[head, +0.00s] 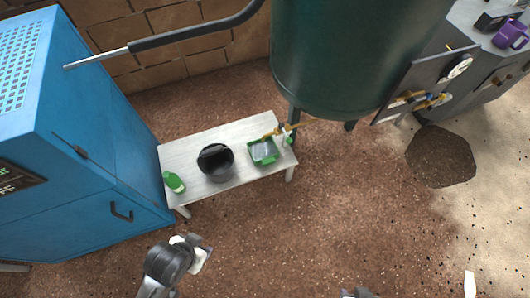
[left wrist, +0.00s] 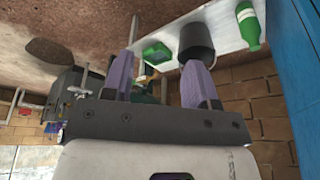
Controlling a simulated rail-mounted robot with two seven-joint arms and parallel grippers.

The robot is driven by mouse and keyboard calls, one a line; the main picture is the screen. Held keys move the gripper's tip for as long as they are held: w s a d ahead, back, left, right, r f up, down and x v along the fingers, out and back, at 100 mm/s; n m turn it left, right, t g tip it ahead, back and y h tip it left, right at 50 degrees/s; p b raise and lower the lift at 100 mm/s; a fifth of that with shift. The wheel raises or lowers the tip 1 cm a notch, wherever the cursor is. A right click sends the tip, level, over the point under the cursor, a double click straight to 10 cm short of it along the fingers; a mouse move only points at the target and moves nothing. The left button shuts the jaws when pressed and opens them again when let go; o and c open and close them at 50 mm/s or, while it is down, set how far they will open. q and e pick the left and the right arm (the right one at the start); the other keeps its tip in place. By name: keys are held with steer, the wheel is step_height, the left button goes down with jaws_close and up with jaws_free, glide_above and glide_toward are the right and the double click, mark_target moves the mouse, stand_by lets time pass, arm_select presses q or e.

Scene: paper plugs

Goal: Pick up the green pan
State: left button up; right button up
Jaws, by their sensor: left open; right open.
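The green pan (head: 263,151) rests on the right part of a white bench (head: 204,144), with a grey inside. It also shows in the left wrist view (left wrist: 157,53), beyond the fingers. My left gripper (left wrist: 158,80) is open and empty, its two purple fingers spread, well apart from the pan. In the head view my left arm shows at the bottom left, but its fingers are not clear. My right gripper (head: 355,293) barely shows at the bottom edge, far from the pan; it is open and mostly cut off.
A black bucket (head: 216,163) stands beside the pan, and a green bottle (head: 174,182) at the bench's left end. A brass-coloured fitting (head: 272,133) is close to the pan. A large green tank (head: 345,60) stands behind, a blue cabinet (head: 80,150) left. Floor in front is clear.

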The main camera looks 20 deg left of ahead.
arm_select(q)
steer(key=shift+a, duration=0.15)
steer(key=o, duration=0.9)
